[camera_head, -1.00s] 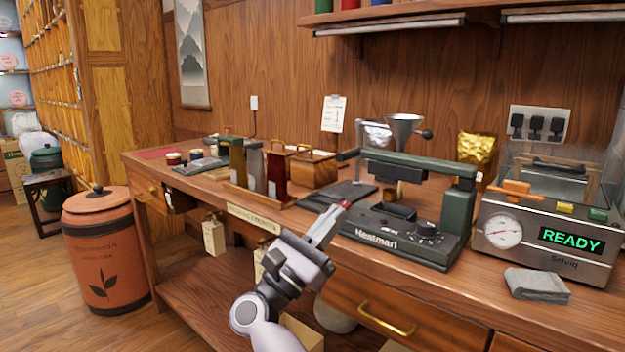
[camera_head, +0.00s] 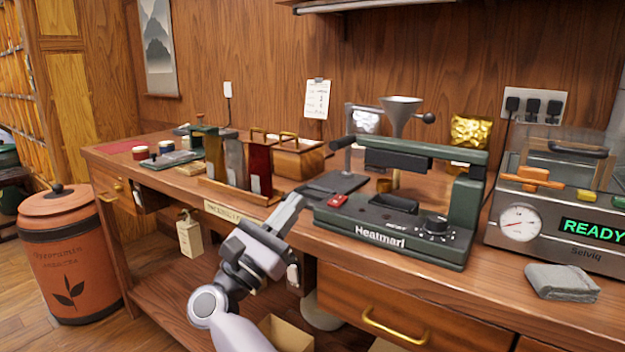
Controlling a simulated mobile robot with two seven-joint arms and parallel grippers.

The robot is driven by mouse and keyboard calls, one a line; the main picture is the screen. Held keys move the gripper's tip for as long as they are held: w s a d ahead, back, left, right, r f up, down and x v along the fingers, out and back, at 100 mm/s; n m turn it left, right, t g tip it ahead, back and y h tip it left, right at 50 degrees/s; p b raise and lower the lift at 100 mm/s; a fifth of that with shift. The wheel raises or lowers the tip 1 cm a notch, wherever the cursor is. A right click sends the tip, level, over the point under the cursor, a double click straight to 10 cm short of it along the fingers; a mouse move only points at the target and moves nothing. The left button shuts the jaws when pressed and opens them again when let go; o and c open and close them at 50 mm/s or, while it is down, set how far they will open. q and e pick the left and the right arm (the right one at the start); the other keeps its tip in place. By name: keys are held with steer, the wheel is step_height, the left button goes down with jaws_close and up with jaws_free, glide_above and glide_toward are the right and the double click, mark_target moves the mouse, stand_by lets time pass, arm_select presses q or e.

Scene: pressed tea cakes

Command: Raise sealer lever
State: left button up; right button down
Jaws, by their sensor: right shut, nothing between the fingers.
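The dark green sealer (camera_head: 395,235), lettered "Heatmarl", stands on the counter right of centre. Its lever arm (camera_head: 425,150) runs above the base from the rear right post, with a clear gap between the arm and the base. A red button (camera_head: 337,201) and a black dial (camera_head: 436,226) are on the base. My right gripper (camera_head: 297,202) is shut and empty at the counter's front edge, left of the sealer and below the handle, apart from the lever. My left gripper is not in view.
A steel vacuum machine (camera_head: 545,215) reading "READY" stands right of the sealer, with a folded grey cloth (camera_head: 562,282) in front. A funnel (camera_head: 401,108) and gold pouch (camera_head: 471,131) are behind. A wooden rack (camera_head: 238,193) of upright packets stands left of my gripper.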

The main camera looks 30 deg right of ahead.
arm_select(q)
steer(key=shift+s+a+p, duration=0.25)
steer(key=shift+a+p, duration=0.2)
steer(key=shift+p, duration=0.2)
arm_select(e)
steer(key=x, duration=0.9)
steer(key=shift+d+r, duration=0.2)
steer(key=shift+d, duration=0.1)
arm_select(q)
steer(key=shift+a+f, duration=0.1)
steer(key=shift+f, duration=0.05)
arm_select(e)
steer(key=shift+r, duration=0.1)
